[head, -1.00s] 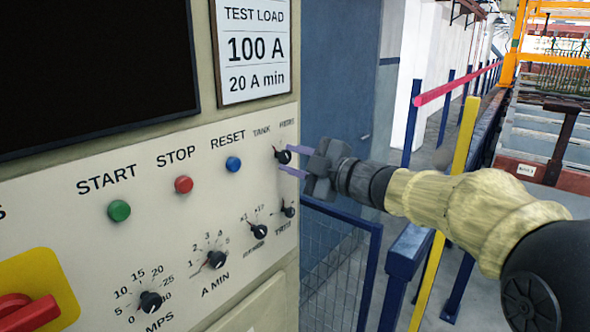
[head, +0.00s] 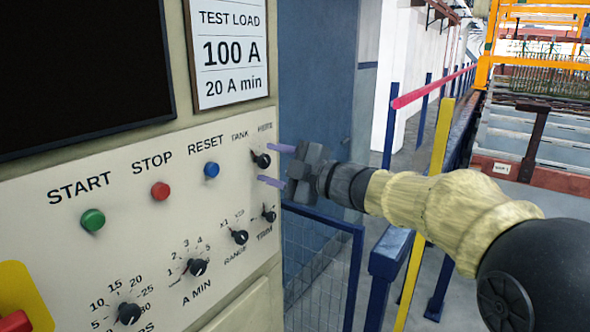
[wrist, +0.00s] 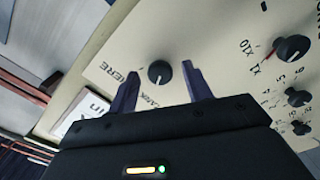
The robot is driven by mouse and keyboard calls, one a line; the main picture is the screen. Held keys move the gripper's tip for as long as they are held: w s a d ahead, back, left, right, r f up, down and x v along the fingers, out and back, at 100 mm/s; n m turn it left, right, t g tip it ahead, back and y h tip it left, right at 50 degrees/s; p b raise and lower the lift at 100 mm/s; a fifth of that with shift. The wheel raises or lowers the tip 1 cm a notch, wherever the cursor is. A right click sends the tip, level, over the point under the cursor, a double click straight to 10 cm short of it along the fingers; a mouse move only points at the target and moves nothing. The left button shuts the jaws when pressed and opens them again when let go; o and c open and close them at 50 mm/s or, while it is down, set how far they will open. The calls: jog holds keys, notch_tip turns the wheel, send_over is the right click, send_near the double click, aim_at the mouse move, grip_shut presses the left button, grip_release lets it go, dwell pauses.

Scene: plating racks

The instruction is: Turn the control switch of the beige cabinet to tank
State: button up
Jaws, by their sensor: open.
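The beige cabinet (head: 60,240) fills the left of the head view. Its control switch (head: 261,159) is a black knob near the panel's right edge, below the labels TANK (head: 240,135) and another, partly legible one. The knob's pale mark appears to point up and left, toward TANK. My gripper (head: 265,164) is open, with one finger above and one below the knob in the head view. In the wrist view the knob (wrist: 159,72) shows between and beyond the two finger tips, and nothing is held. Contact with the knob cannot be made out.
Green (head: 92,220), red (head: 160,191) and blue (head: 211,170) buttons sit left of the switch. A blue mesh fence (head: 320,265) and a yellow post (head: 425,210) stand right of the cabinet.

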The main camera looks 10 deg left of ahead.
jog(key=b+v, duration=0.4)
jog(key=v, duration=1.3)
jog(key=shift+d, duration=0.1)
jog(key=w+d+f+m+t+h, duration=0.6)
jog(key=w+m+t, duration=0.1)
jog(key=m, duration=0.3)
jog(key=d+f+m+h, duration=0.7)
jog(key=f, duration=0.4)
jog(key=s+d+f+m+g+h, duration=0.1)
jog(key=s+f+m+g, duration=0.3)
jog(key=s+f, duration=0.6)
jog(key=s+d+f+m+g+h+p, duration=0.1)
jog(key=s+d+f+m+g+h, duration=0.1)
jog(key=s+f+m+g, duration=0.2)
jog(key=s+f+g, duration=0.3)
jog(key=s+f, duration=0.3)
jog(key=shift+s+d+m+h, duration=0.2)
jog(key=shift+d+m+h, duration=0.1)
jog(key=shift+d, duration=0.05)
